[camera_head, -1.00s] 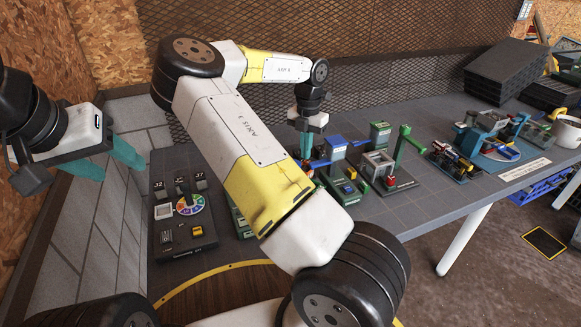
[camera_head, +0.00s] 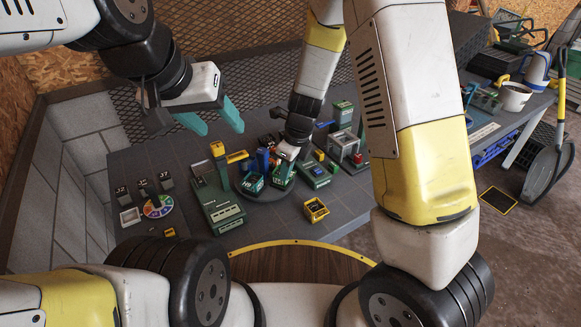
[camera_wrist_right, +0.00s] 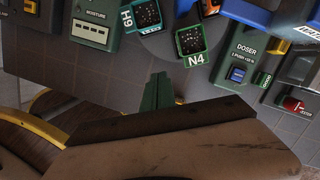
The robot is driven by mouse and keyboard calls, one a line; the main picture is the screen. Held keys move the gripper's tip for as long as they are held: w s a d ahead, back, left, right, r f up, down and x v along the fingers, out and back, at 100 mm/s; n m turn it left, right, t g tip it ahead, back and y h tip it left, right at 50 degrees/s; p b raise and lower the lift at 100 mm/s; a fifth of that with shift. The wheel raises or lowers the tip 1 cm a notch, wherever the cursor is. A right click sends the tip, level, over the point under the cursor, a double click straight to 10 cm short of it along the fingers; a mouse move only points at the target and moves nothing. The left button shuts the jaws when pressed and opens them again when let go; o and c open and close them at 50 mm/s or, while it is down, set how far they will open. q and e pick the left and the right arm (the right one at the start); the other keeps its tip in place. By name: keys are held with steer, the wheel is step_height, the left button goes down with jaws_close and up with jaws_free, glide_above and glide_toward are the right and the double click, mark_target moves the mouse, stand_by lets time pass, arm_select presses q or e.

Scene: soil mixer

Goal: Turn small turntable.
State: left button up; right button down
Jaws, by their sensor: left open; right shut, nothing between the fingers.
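The small turntable (camera_head: 268,196) is a dark round disc on the bench, carrying small green bins such as this one (camera_head: 251,182). In the right wrist view, a bin marked N4 (camera_wrist_right: 190,41) and one marked H6 (camera_wrist_right: 147,14) sit at the disc's edge. My right gripper (camera_wrist_right: 158,90) is shut and empty, its green fingertips close together just in front of the N4 bin; I cannot tell whether they touch anything. In the head view my right wrist hides part of the disc. My left gripper (camera_head: 212,118) is open and empty, raised above the back left of the bench.
A green machine (camera_head: 218,205) marked moisture stands left of the turntable, and a doser (camera_wrist_right: 238,68) stands to its right. A yellow-black box (camera_head: 316,210) sits near the front edge. A colour wheel (camera_head: 157,207) lies at the far left. Bare bench shows around the box.

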mark_target(264, 194)
steer(key=x, duration=1)
steer(key=shift+a+f, duration=0.1)
steer(key=shift+a, duration=0.1)
steer(key=a, duration=0.1)
steer(key=w+a, duration=0.1)
steer(key=shift+w+a+r, duration=0.1)
steer(key=shift+a+r, duration=0.15)
steer(key=shift+r, duration=0.05)
steer(key=shift+w+a+r, duration=0.1)
steer(key=shift+w+a, duration=0.2)
steer(key=shift+a, duration=0.15)
steer(key=shift+w, duration=0.25)
steer(key=shift+s+a, duration=0.1)
steer(key=shift+s, duration=0.05)
steer(key=shift+s+a, duration=0.1)
steer(key=shift+a, duration=0.05)
